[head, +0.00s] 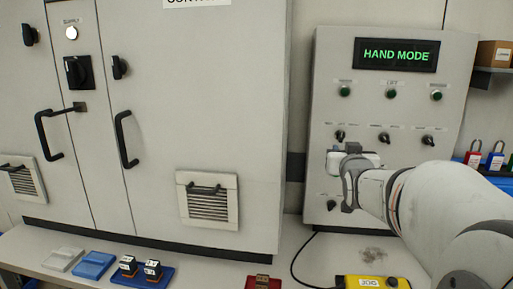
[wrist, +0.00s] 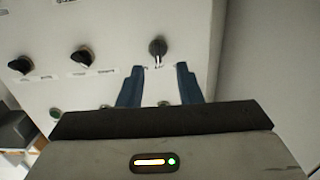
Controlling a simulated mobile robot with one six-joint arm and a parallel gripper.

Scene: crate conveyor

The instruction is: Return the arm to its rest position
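My gripper (head: 346,180) is in front of the grey control panel (head: 324,75) in the head view, near its lower left. In the wrist view my gripper (wrist: 160,88) has its two blue fingers spread apart with nothing held between them. A dark rotary knob (wrist: 157,48) on the panel shows just beyond the gap between the fingertips. Touching cannot be seen; the knob looks apart from the fingers. My arm reaches in from the right of the head view.
The panel's display (head: 396,56) reads HAND MODE in green above several lamps and knobs. A large cabinet (head: 258,100) stands left. On the bench are a blue tray with two relay-like blocks (head: 140,277), a red item (head: 262,283) and a yellow JOG pendant (head: 371,282). Padlocks (head: 474,154) hang right.

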